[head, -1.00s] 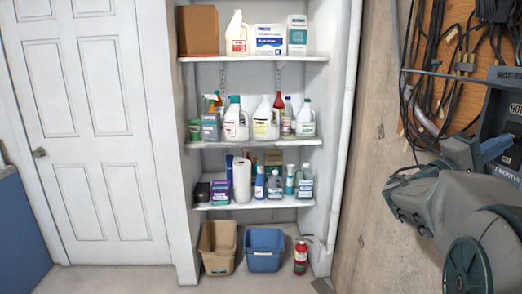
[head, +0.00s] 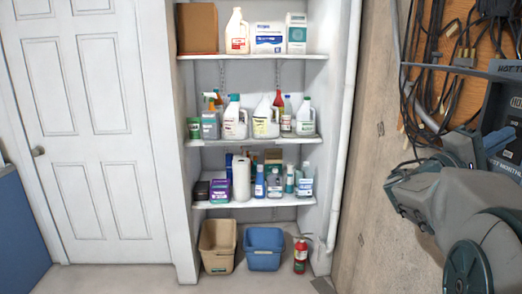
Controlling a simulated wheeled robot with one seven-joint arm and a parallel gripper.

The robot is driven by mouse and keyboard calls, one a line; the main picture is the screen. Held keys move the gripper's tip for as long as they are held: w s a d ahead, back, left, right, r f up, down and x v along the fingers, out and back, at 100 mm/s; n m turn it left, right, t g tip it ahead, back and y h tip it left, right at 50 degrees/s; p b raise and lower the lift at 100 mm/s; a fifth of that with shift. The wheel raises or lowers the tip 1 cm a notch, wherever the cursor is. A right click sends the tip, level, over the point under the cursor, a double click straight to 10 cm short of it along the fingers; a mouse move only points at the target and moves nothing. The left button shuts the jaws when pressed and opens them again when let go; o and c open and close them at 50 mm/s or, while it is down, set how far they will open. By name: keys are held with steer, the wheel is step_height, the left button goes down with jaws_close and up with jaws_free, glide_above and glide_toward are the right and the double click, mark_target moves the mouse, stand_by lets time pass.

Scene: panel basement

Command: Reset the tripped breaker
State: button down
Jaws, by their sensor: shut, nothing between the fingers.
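My gripper (head: 490,143) is at the right edge of the head view, at the end of my grey arm. It is shut and holds nothing that I can see. It is in front of a dark panel box (head: 506,112) with white lettering, which the frame's edge cuts off. I cannot tell whether the gripper touches the box. No breaker switch can be made out, so the tripped breaker is not visible.
An orange board (head: 455,70) with dark cables hangs on the right wall. White shelves (head: 255,143) hold bottles and boxes. A tan bin (head: 217,248), a blue bin (head: 264,250) and a red extinguisher (head: 300,256) stand below. A white door (head: 90,140) is at left.

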stand_by(0.3)
steer(key=a+b, duration=0.3)
steer(key=a, duration=0.4)
steer(key=shift+s, duration=0.3)
steer(key=s+a+f+y, duration=0.2)
steer(key=s+f+y, duration=0.15)
steer(key=f, duration=0.35)
steer(key=s+a+f+y+p, duration=0.1)
steer(key=s+f+y, duration=0.1)
steer(key=f+y, duration=0.45)
steer(key=s+a+f+y, duration=0.2)
steer(key=s+f, duration=0.1)
steer(key=f, duration=0.5)
steer(key=s+a+f+y+p, duration=0.1)
steer(key=s+a+f+y, duration=0.1)
steer(key=a+f+y, duration=0.3)
steer(key=s+a+f+m+t+y, duration=0.1)
steer(key=a+f+y, duration=0.5)
steer(key=a, duration=0.7)
steer(key=shift+s+f+y+p, duration=0.3)
steer(key=shift+s+y+p, duration=0.1)
steer(key=shift+s, duration=0.3)
